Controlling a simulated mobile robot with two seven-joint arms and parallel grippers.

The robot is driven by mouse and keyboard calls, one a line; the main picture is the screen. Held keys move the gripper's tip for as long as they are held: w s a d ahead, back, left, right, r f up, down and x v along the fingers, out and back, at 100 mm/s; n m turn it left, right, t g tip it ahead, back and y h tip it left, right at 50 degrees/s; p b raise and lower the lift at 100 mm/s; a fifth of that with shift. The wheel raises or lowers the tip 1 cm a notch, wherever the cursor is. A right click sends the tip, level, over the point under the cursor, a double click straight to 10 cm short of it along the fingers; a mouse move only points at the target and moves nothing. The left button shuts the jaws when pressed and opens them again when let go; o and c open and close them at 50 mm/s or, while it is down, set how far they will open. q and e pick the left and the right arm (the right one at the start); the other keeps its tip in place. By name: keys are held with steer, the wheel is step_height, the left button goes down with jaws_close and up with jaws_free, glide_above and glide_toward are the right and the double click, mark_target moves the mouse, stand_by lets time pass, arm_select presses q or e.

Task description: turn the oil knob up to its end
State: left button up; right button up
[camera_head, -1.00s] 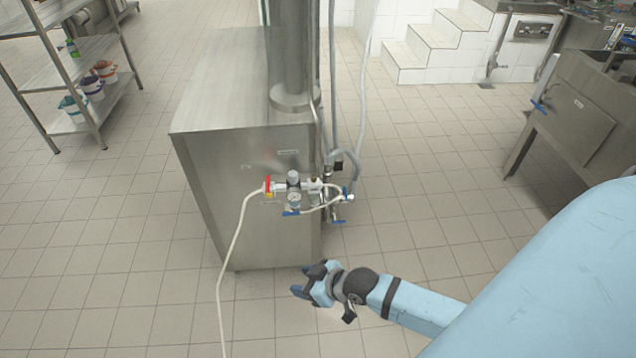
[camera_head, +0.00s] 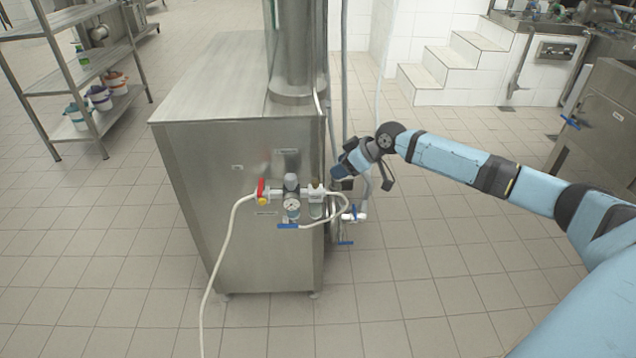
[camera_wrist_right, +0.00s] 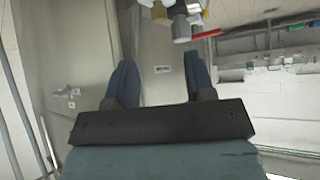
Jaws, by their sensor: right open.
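The valve and regulator assembly is on the front of a steel cabinet. It has a grey knob (camera_head: 291,182) above a round gauge (camera_head: 292,204), and a smaller fitting with a clear bowl (camera_head: 317,207) to its right. I cannot tell for certain which part is the oil knob. My right gripper (camera_head: 341,178) is open and empty, just right of and slightly above that smaller fitting, apart from it. In the right wrist view its two fingers (camera_wrist_right: 161,68) are spread with nothing between them, and part of the assembly (camera_wrist_right: 180,22) shows beyond the tips at the top. My left gripper is out of view.
A red lever (camera_head: 261,188) sits at the assembly's left end, above a pale hose (camera_head: 223,255). Blue handles (camera_head: 289,226) are below. Grey hoses (camera_head: 345,70) and a steel column (camera_head: 292,50) rise close behind my gripper. Tiled floor in front is clear.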

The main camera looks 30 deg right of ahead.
mark_target(315, 181)
steer(key=b+x, duration=0.1)
steer(key=x, duration=0.9)
steer(key=shift+w+f, duration=0.1)
jaws_close()
